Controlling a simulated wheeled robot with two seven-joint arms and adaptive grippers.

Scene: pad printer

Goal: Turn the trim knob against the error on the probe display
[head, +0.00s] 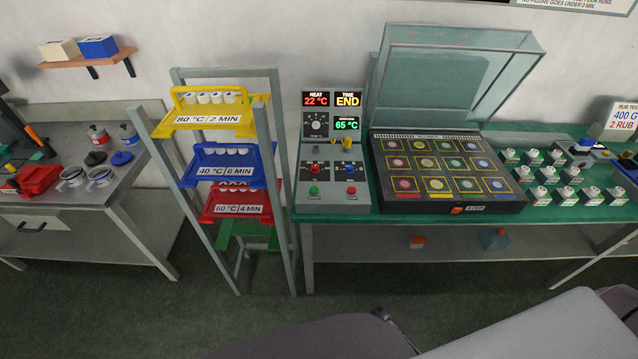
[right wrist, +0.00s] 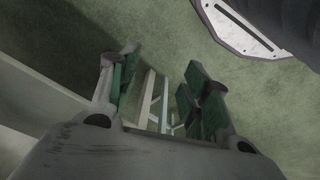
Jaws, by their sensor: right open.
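The grey control panel (head: 333,190) stands on the green bench. Its red heat display (head: 316,99) reads 22 °C and the time display (head: 348,99) reads END. The green display (head: 347,124), which looks like the probe display, reads 65 °C. A round dial knob (head: 316,124) with a scale sits left of it; its exact setting is too small to read. My right gripper (right wrist: 162,60) is open and empty, with green pads, above the floor and away from the panel. My left gripper is not in view.
A rack with yellow (head: 215,121), blue (head: 232,172) and red (head: 237,209) trays stands left of the panel. An open clear-lidded box (head: 450,205) with round pieces is right of it. Small white containers (head: 541,198) stand farther right. Floor in front is clear.

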